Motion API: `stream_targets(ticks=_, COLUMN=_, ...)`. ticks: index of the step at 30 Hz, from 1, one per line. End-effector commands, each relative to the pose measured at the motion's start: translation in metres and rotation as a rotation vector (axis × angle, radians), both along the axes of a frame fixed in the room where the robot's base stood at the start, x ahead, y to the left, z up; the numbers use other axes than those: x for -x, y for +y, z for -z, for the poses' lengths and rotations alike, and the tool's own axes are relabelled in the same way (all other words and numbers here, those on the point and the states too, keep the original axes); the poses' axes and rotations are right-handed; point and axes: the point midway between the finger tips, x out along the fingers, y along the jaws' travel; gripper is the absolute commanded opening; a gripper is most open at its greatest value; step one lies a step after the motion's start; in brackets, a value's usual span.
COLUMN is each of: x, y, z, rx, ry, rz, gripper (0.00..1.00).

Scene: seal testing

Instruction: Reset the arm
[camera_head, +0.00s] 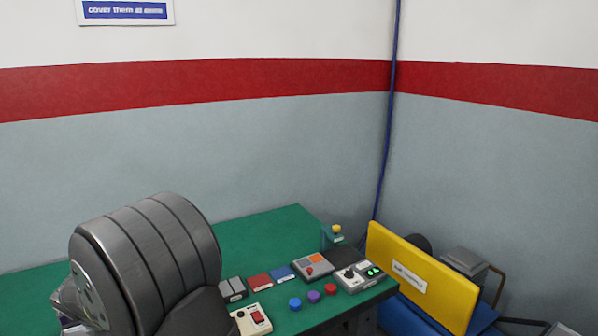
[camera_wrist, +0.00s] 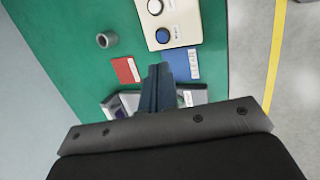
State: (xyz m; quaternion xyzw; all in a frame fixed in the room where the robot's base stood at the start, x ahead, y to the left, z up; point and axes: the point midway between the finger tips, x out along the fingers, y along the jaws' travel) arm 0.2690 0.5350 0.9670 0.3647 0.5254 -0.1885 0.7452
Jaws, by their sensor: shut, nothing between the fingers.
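My gripper (camera_wrist: 160,70) shows in the wrist view, pointing over the green table (camera_wrist: 55,40). Its dark fingers are together with nothing between them. They are over or beside a blue plate (camera_wrist: 183,63) with white lettering; I cannot tell the height above it. A red plate (camera_wrist: 125,70) lies to the left of the fingers. In the camera_head view, part of my arm (camera_head: 150,260) fills the lower left, and my gripper does not show.
The wrist view shows a grey ring-shaped part (camera_wrist: 107,40) and a cream box with knobs (camera_wrist: 170,20). The camera_head view shows red, blue and purple buttons (camera_head: 313,296), a control box (camera_head: 313,266) and a yellow panel (camera_head: 440,285) right of the table. The table's back is mostly clear.

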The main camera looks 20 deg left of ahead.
Motion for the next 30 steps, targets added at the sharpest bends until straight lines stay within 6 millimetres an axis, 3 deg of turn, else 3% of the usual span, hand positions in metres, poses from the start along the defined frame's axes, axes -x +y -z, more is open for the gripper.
stream_targets(ticks=6, x=0.015, y=-0.004, z=-0.035, rx=0.000, ry=0.001, rz=-0.001, gripper=0.00)
stream_targets(ticks=12, x=0.021, y=-0.006, z=-0.051, rx=0.001, ry=0.001, rz=-0.001, gripper=0.00)
stream_targets(ticks=30, x=0.020, y=-0.006, z=-0.047, rx=0.004, ry=0.001, rz=0.000, gripper=0.00)
